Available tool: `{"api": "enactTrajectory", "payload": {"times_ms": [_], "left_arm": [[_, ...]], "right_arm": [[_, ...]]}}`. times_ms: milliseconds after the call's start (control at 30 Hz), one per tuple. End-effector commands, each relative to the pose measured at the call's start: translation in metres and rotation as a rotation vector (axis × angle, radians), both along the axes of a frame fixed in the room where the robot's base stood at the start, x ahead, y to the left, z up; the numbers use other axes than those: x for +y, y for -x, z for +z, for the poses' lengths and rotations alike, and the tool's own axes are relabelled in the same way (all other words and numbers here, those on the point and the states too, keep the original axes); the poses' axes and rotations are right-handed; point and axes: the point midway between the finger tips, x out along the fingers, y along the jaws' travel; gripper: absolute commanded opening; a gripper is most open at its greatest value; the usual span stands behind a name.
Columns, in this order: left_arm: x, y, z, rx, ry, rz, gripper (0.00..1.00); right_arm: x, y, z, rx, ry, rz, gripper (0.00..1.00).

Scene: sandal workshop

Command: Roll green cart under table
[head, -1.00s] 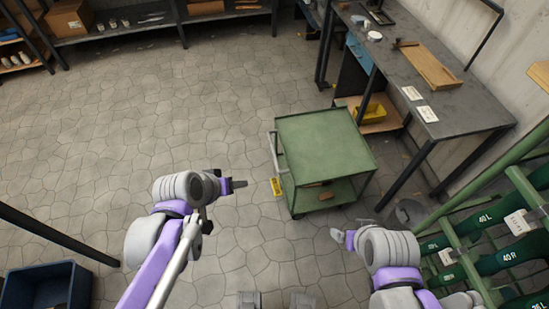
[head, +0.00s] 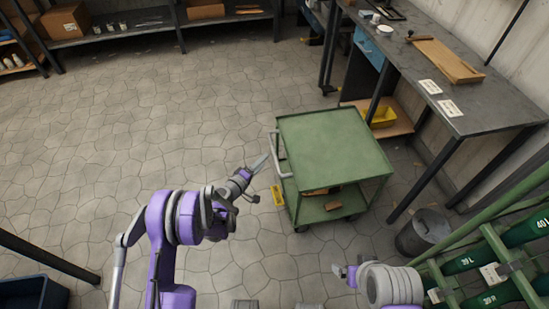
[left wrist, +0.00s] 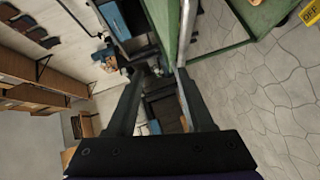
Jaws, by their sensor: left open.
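The green cart (head: 330,145) stands upright on the floor in front of the table (head: 462,105), outside the space under it. It has a flat top and a lower shelf with brown pieces on it. Its pale handle (head: 281,155) is on the left side. My left gripper (head: 258,167) is open just left of the handle. In the left wrist view, the handle (left wrist: 186,25) runs beyond the open left gripper (left wrist: 158,75), near the right fingertip; I cannot tell whether they touch. My right gripper (head: 342,270) is low, in front of the cart; its jaws are unclear.
A yellow bin (head: 381,117) sits on the low shelf under the table. A grey bucket (head: 422,232) and a green rack (head: 480,255) stand at right.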

Motion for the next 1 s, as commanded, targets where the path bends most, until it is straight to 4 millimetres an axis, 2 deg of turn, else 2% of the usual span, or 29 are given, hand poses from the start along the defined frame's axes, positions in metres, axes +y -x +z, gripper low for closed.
{"api": "enactTrajectory", "payload": {"times_ms": [33,100,200,367,800,1000], "left_arm": [[0.003,-0.002,-0.023,-0.001,0.026,0.016,0.52],[0.005,-0.003,-0.037,-0.005,0.053,0.032,0.52],[0.007,-0.004,-0.047,-0.008,0.075,0.045,0.52],[0.000,-0.016,-0.050,-0.008,0.080,0.047,0.52],[-0.038,-0.083,-0.061,-0.008,0.079,0.047,0.52],[-0.044,-0.096,-0.062,-0.008,0.078,0.047,0.52]], "right_arm": [[0.000,-0.001,-0.009,0.003,0.000,0.000,0.92],[0.000,-0.002,-0.013,0.004,0.000,0.000,0.92],[0.000,-0.002,-0.015,0.005,0.000,0.000,0.92],[0.000,-0.002,-0.017,0.005,0.000,0.000,0.92],[0.000,-0.004,-0.032,0.010,0.000,0.000,0.92],[0.000,-0.005,-0.035,0.010,0.000,0.000,0.92]]}}
